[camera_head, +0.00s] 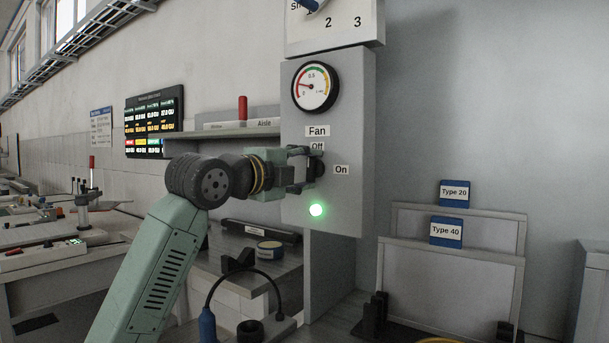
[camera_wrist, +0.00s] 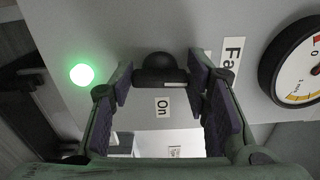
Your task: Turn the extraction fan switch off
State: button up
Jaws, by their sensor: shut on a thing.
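The fan switch is a black knob on the front of a grey box (camera_head: 345,110); in the wrist view the knob (camera_wrist: 158,68) sits between my two fingers. My gripper (camera_head: 308,168) is shut on the knob. In the head view the fingers cover most of it. An "Off" label (camera_head: 317,147) is above the knob and an "On" label (camera_head: 341,169) is to its right; the latter shows below the knob in the wrist view (camera_wrist: 162,106). I cannot tell for sure which label the knob points at. A green lamp (camera_head: 316,210) is lit below it.
A round gauge (camera_head: 315,87) is above the "Fan" label (camera_head: 317,131). A shelf (camera_head: 215,131) with a red-handled item is left of the box. Framed panels (camera_head: 450,280) labelled Type 20 and Type 40 stand at right. A black cable (camera_head: 235,270) curves below my arm.

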jog(key=shift+a+n, duration=0.1)
jog(key=shift+n, duration=0.4)
jog(key=o, duration=1.2)
jog(key=shift+c, duration=0.2)
jog(key=v, duration=1.2)
